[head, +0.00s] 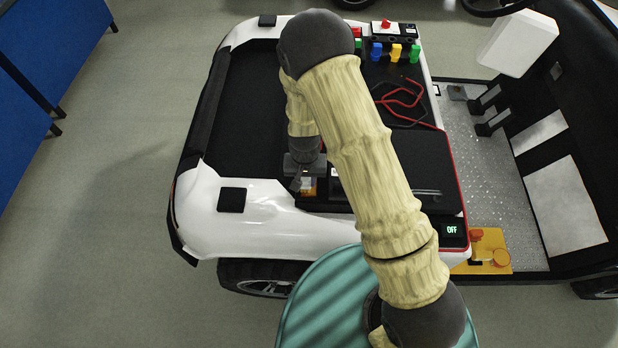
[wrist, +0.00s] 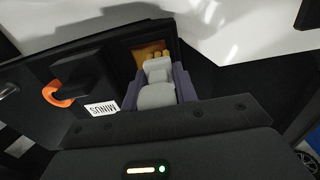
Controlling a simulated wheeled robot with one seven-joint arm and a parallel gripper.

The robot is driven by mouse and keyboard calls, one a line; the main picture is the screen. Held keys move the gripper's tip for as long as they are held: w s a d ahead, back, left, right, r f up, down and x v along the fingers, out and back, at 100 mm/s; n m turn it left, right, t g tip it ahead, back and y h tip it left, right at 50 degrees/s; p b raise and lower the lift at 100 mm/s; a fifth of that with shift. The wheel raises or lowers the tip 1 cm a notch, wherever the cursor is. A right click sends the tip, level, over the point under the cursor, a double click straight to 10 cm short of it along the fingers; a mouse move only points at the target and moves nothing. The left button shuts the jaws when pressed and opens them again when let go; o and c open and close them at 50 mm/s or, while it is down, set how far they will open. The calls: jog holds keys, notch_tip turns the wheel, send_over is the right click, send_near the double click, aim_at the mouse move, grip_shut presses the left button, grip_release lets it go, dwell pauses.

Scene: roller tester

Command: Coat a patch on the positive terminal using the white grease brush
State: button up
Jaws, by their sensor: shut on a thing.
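My gripper (wrist: 158,88) is shut on a pale grey-white piece, the white grease brush (wrist: 157,94), between its two purple-grey fingers. In the head view my gripper (head: 303,172) is low over the near left corner of the black battery area. Just past the brush lies an orange-brown patch (wrist: 150,50) in a dark recess; the brush overlaps it in the picture, and I cannot tell whether they touch. A black post with an orange ring (wrist: 60,93) stands left, beside a white "MINUS" label (wrist: 102,109). I cannot make out the positive terminal.
My arm crosses the white vehicle (head: 240,215) and hides part of it. Red and black leads (head: 402,97) lie on the deck, with coloured blocks (head: 393,52) behind. A display reading "OFF" (head: 453,230) and a yellow panel (head: 497,262) are at the near right.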

jog(key=shift+a, duration=0.25)
jog(key=shift+d+f, duration=0.1)
jog(key=shift+d, duration=0.75)
jog(key=shift+f, duration=0.1)
jog(key=shift+d, duration=0.85)
jog(key=shift+a, duration=0.1)
